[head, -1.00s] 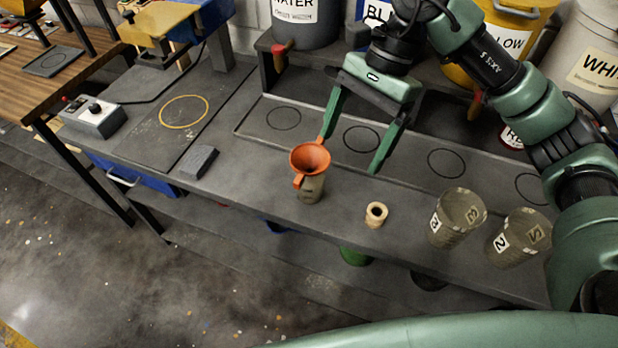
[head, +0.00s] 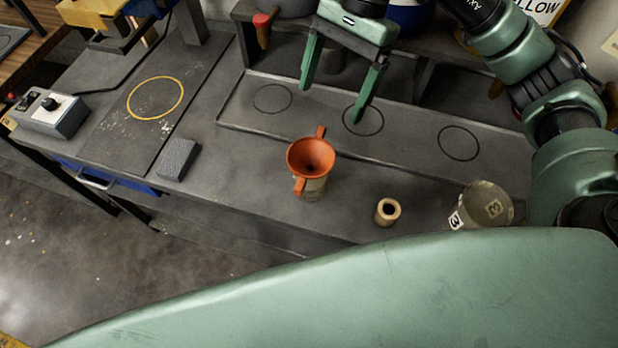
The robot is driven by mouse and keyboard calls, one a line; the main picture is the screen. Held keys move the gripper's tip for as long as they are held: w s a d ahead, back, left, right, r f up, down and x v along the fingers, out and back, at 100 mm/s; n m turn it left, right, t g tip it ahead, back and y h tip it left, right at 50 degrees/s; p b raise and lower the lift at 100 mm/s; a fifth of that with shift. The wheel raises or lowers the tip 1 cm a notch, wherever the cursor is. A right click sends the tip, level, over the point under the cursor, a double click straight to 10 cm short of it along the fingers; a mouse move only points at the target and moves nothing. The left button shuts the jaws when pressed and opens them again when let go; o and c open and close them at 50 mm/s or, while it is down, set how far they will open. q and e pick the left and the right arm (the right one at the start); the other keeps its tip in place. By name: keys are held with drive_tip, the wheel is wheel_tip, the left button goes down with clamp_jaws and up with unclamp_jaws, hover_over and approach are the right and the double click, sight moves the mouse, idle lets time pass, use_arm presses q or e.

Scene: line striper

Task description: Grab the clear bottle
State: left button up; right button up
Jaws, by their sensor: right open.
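A clear bottle (head: 313,190) stands upright on the dark bench, with an orange funnel (head: 312,158) in its mouth. The funnel hides the bottle's top, and only part of its side shows. My right gripper (head: 331,103) is open and empty. Its two green fingers point down over the bench, behind the funnel in the picture and apart from it. One fingertip shows near a drawn circle on the bench. My left gripper is out of view.
A small tan hollow cylinder (head: 387,212) and a cup with number labels (head: 483,206) stand right of the bottle. A grey block (head: 178,159) and a control box (head: 47,113) lie left. The recessed strip with drawn circles (head: 410,140) is clear.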

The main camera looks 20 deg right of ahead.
wheel_tip(320, 180, down, 4)
drive_tip(key=b, duration=0.4)
use_arm(q)
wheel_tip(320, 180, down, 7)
drive_tip(key=b, duration=0.3)
use_arm(e)
approach(315, 168)
drive_tip(key=w, duration=0.1)
drive_tip(key=x, duration=0.2)
drive_tip(key=p+x, duration=0.1)
drive_tip(key=x, duration=0.1)
drive_tip(key=p+x, duration=0.1)
drive_tip(key=x, duration=0.1)
drive_tip(key=shift+w+d+f, duration=0.15)
drive_tip(key=shift+d+f, duration=0.05)
drive_tip(key=shift+f, duration=0.15)
drive_tip(key=p+x, duration=0.2)
drive_tip(key=x, duration=0.2)
drive_tip(key=shift+d+f+p, duration=0.1)
drive_tip(key=shift+d+p, duration=0.05)
drive_tip(key=shift+p, duration=0.25)
drive_tip(key=shift+a+f, duration=0.2)
drive_tip(key=shift+f, duration=0.35)
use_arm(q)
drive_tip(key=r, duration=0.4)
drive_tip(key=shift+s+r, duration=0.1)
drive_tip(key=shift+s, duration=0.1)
use_arm(e)
drive_tip(key=c, duration=1.5)
